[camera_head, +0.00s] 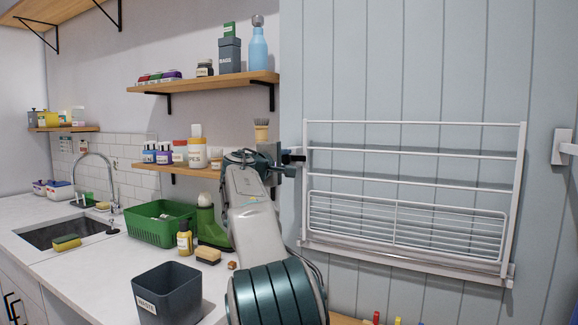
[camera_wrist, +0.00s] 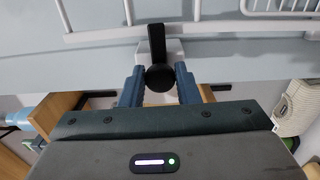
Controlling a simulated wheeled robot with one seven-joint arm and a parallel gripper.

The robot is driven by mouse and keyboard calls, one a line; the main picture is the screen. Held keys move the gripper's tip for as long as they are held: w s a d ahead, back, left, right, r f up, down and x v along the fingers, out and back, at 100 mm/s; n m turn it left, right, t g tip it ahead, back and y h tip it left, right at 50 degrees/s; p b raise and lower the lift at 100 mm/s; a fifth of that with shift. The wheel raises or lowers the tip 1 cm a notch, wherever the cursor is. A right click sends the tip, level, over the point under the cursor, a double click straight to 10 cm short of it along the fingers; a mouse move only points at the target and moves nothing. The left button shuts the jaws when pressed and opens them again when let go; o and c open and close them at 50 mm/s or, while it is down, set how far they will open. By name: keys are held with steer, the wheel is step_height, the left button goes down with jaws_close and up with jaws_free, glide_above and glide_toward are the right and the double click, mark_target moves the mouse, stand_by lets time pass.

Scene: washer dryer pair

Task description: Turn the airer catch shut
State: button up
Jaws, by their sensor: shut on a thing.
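The white wire airer (camera_head: 410,155) hangs flat against the grey panelled wall; its rails also show along the top of the wrist view (camera_wrist: 200,30). The airer catch (camera_head: 297,157) is a small black piece at the airer's upper left edge. In the wrist view the catch (camera_wrist: 157,45) shows a round black hub with a straight lever, on a pale mount, pointing up the picture toward the airer. My gripper (camera_wrist: 159,75) has its two blue fingers on either side of the hub, shut on it. In the head view my gripper (camera_head: 280,160) is partly hidden by my wrist.
Wooden shelves (camera_head: 205,82) with bottles and jars are left of my arm. The counter below holds a green basket (camera_head: 160,225), a grey waste bin (camera_head: 167,292), a yellow bottle (camera_head: 185,240) and a sponge (camera_head: 208,256). A white wall bracket (camera_head: 562,147) is at far right.

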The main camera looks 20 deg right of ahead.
steer(key=shift+w+a+f, duration=0.1)
steer(key=shift+a+f, duration=0.05)
steer(key=shift+f, duration=0.1)
stand_by(0.3)
steer(key=o, duration=0.9)
steer(key=shift+c, duration=0.2)
steer(key=shift+o, duration=0.4)
steer(key=shift+a, duration=0.2)
steer(key=shift+d+r, duration=0.15)
steer(key=shift+d, duration=0.05)
steer(key=b+v, duration=0.3)
steer(key=v, duration=1.1)
steer(key=shift+b, duration=0.35)
steer(key=shift+d, duration=0.1)
